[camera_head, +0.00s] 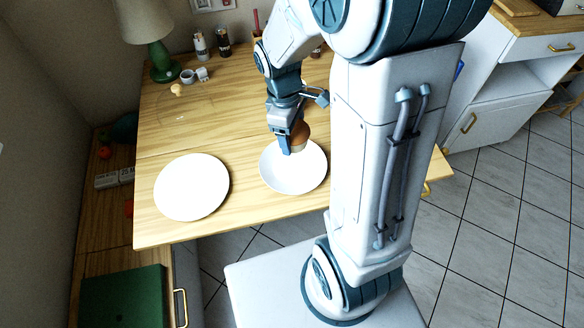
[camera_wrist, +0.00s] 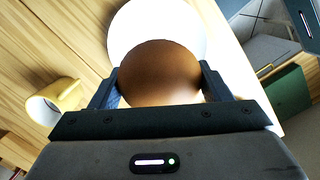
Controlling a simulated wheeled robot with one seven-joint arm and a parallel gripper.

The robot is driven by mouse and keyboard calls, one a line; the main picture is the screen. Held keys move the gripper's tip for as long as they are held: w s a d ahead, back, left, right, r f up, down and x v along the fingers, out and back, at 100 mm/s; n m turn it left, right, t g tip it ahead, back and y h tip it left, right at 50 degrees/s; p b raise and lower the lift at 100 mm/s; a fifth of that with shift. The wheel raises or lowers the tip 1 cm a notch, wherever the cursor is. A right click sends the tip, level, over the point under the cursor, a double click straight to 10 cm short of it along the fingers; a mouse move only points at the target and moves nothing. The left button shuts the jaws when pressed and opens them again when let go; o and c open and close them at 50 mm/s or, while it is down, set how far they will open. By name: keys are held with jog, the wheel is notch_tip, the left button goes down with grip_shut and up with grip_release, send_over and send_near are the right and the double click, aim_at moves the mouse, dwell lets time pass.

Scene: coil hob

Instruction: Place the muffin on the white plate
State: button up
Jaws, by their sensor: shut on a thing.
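The muffin (camera_head: 301,132), with a brown domed top and a paler base, is held upright in my gripper (camera_head: 286,146). In the wrist view the muffin (camera_wrist: 160,70) sits between the two dark fingers (camera_wrist: 160,88), which are shut on it. In the head view it is over the far part of the right-hand white plate (camera_head: 294,181). I cannot tell whether its base touches that plate. A second white plate (camera_head: 192,188), flat and empty, lies to the left. A white plate (camera_wrist: 150,20) shows beyond the muffin in the wrist view.
The wooden table (camera_head: 195,128) has free room behind the plates. A green lamp (camera_head: 162,62), a small grey cup (camera_head: 188,76) and shakers (camera_head: 200,45) stand at the back. A yellow, cup-like object (camera_wrist: 62,95) shows left in the wrist view. My arm hides the table's right part.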

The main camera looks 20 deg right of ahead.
jog(key=s+d+m+b, duration=0.3)
jog(key=s+d+m, duration=0.15)
jog(key=d, duration=0.55)
send_over(294, 167)
jog(key=shift+n+y, duration=0.3)
jog(key=shift+n, duration=0.15)
notch_tip(294, 167, down, 8)
jog(key=shift+w+a+r, duration=0.1)
jog(key=shift+w+r, duration=0.05)
jog(key=shift+r, duration=0.05)
jog(key=shift+a+f+b, duration=0.1)
jog(key=shift+f+b, duration=0.3)
jog(key=shift+f, duration=1.65)
jog(key=shift+f, duration=0.2)
jog(key=o, duration=1)
jog(key=shift+r, duration=0.1)
